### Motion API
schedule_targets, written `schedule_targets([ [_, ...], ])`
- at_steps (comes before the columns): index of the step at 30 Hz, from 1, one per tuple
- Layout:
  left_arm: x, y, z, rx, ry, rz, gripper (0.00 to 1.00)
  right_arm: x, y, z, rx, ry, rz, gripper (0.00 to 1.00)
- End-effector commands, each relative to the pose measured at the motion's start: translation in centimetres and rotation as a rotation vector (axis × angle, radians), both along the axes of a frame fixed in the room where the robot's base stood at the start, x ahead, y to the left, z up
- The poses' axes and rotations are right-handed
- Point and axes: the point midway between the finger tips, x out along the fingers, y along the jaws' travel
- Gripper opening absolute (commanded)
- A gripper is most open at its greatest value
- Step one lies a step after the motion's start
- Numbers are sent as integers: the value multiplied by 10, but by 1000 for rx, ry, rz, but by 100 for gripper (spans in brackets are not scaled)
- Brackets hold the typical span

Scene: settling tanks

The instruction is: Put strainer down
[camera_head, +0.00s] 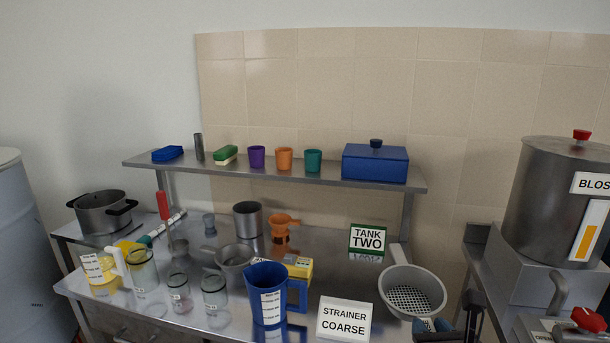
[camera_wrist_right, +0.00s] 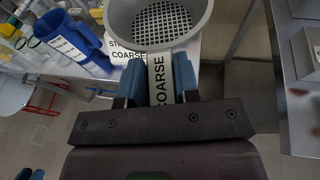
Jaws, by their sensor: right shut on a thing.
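The grey coarse strainer (camera_head: 411,299), a bowl with a perforated bottom, is at the right end of the steel bench in the head view. My right gripper (camera_head: 432,325) is shut on its handle. In the right wrist view, the two blue fingers of the gripper (camera_wrist_right: 159,80) pinch the handle, which reads COARSE, and the strainer bowl (camera_wrist_right: 165,20) extends beyond them. I cannot tell whether the bowl touches the bench. A white STRAINER COARSE sign (camera_head: 343,319) stands just left of it.
A blue jug (camera_head: 267,293) and glass jars (camera_head: 215,298) stand left of the sign. A TANK TWO sign (camera_head: 367,240) is behind. A shelf (camera_head: 325,179) overhangs the bench's back. A steel tank (camera_head: 552,200) stands right, beyond a gap. Bare bench lies between the two signs.

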Motion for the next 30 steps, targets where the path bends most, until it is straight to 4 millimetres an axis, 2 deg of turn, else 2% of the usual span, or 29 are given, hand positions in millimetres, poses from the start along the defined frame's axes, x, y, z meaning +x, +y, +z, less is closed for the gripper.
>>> schedule_targets([
  [1, -1, -1, -14, 0, 6, -2, 43, 0, 0, -19, 0, 12, 0, 2],
  [6, -2, -2, -43, -1, 25, -5, 43, 1, 0, -61, 0, 47, 0, 2],
  [12, -8, -3, -67, -1, 49, -7, 43, 1, 0, -101, 0, 86, 0, 2],
  [18, -10, -3, -77, -1, 62, -8, 43, 0, 0, -116, -1, 102, 1, 2],
  [30, -8, -3, -75, 3, 58, -12, 43, 0, 0, -115, 0, 101, 0, 2],
])
